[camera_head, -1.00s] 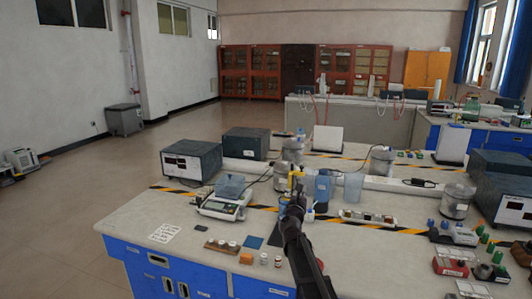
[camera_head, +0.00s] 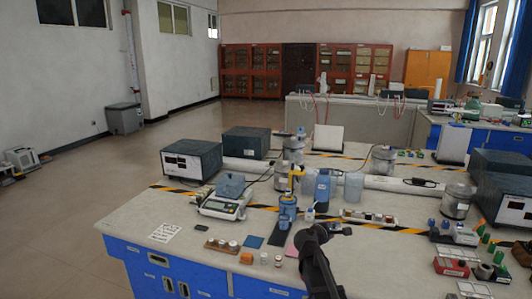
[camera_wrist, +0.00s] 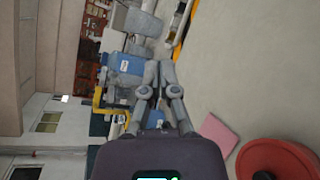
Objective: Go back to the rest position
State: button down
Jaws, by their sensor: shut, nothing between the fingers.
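My gripper (camera_head: 345,231) is over the front part of the lab bench (camera_head: 375,265), with its end pointing right in the head view. In the wrist view its two grey fingers (camera_wrist: 158,72) come together at the tips, with nothing held between them. My gripper is apart from the blue bottle-like item (camera_head: 287,212), which stands upright behind and to the left of it. Whether the gripper is clear of the bench top by much is hard to tell.
A scale (camera_head: 222,207), a small rack (camera_head: 222,246) and small jars stand left of the arm. Red-based items (camera_head: 450,267) are at the right. A pink sheet (camera_wrist: 219,132) and a red disc (camera_wrist: 277,160) show in the wrist view.

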jog(key=s+f+m+g+y, duration=0.1)
jog(key=s+f+m+g, duration=0.1)
jog(key=s+f+m, duration=0.1)
jog(key=s+f+m+g+y, duration=0.1)
jog(key=s+f+m+g, duration=0.1)
jog(key=s+f+m, duration=0.1)
jog(key=s+f+m+g+y, duration=0.1)
jog(key=s+f+m+g, duration=0.1)
jog(key=s, duration=0.3)
jog(key=shift+s+d+f+m+y, duration=0.15)
jog(key=shift+s+f+m, duration=0.1)
jog(key=shift+f, duration=0.2)
jog(key=shift+s+d+f+m+y, duration=0.15)
jog(key=shift+f+m, duration=0.1)
jog(key=shift+f, duration=0.15)
jog(key=s+a+f+m+g+y, duration=0.2)
jog(key=s+a+f+m+y, duration=0.15)
jog(key=s, duration=0.25)
jog(key=s+a+f+m+g+y, duration=0.2)
jog(key=s+a+m+y, duration=0.15)
jog(key=s+a, duration=0.2)
jog(key=s+f+g+b, duration=0.1)
jog(key=s+f+b, duration=0.3)
jog(key=f+b, duration=0.6)
notch_tip(320, 180, up, 18)
jog(key=p, duration=1.7)
jog(key=shift+w+d+f+n, duration=0.2)
jog(key=shift+d+f+n, duration=0.05)
jog(key=shift+d+n, duration=0.2)
